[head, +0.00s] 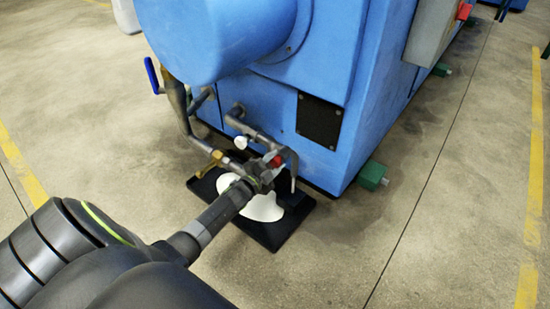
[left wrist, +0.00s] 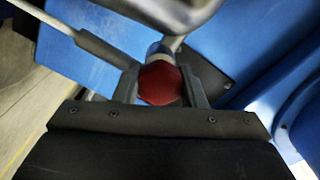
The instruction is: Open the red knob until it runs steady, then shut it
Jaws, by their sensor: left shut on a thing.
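The red knob (head: 276,160) sits on the piping at the front of the blue machine. In the left wrist view the red knob (left wrist: 160,84) lies between the two fingers of my left gripper (left wrist: 161,88), which is shut on it. In the head view my left gripper (head: 262,176) reaches the knob from the lower left and hides part of it. A bent grey spout (head: 293,165) hangs just right of the knob. My right gripper is not in view.
A black tray (head: 262,236) with a white puddle-like patch (head: 263,207) lies on the floor under the piping. A blue-handled lever (head: 152,75) and a brass-coloured fitting (head: 210,163) are left of the knob. Green machine feet (head: 371,175) stand right. Open concrete floor surrounds it.

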